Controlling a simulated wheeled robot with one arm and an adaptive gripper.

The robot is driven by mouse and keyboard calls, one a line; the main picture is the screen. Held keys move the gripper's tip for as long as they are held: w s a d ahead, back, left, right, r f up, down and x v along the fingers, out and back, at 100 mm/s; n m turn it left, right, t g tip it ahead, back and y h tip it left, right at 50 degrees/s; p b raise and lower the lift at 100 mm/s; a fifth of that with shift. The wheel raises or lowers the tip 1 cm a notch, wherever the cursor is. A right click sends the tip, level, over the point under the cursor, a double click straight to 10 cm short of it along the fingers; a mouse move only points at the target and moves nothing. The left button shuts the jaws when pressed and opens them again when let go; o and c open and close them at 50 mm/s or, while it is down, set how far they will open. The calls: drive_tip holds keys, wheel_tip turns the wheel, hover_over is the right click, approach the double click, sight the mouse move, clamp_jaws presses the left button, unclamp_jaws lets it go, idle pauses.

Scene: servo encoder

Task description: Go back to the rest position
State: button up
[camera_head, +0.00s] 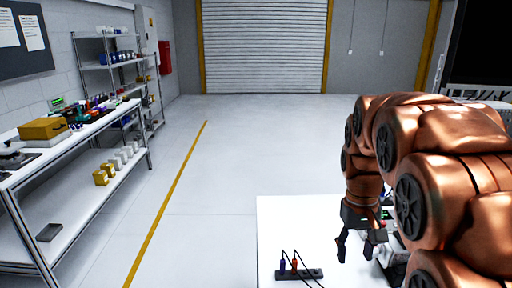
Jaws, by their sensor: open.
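My gripper (356,246) hangs from my copper-coloured arm at the lower right, over a white table (285,222). Its two dark fingers point down and stand apart, with nothing visible between them. It is to the right of a dark strip (312,273) with a blue plug and a red plug (294,265) and black cables. My arm hides much of the table's right side.
Equipment (395,252) on the table is partly hidden behind my arm. A workbench (75,143) with a yellow-brown box (44,129) and tools stands at the left. Metal shelves (122,66) stand behind it. The floor (220,150) between bench and table is clear, with a yellow line.

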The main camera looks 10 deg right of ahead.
drive_tip(key=s+a+f, duration=0.2)
drive_tip(key=s+a, duration=0.1)
drive_tip(key=s, duration=0.4)
drive_tip(key=s+a+f, duration=0.2)
drive_tip(key=s, duration=0.5)
drive_tip(key=s+a+f+n, duration=0.1)
drive_tip(key=s+a+f, duration=0.1)
drive_tip(key=s, duration=0.6)
drive_tip(key=shift+a+f+g, duration=0.3)
drive_tip(key=shift+a, duration=0.5)
drive_tip(key=shift+c, duration=0.9)
drive_tip(key=shift+d, duration=0.1)
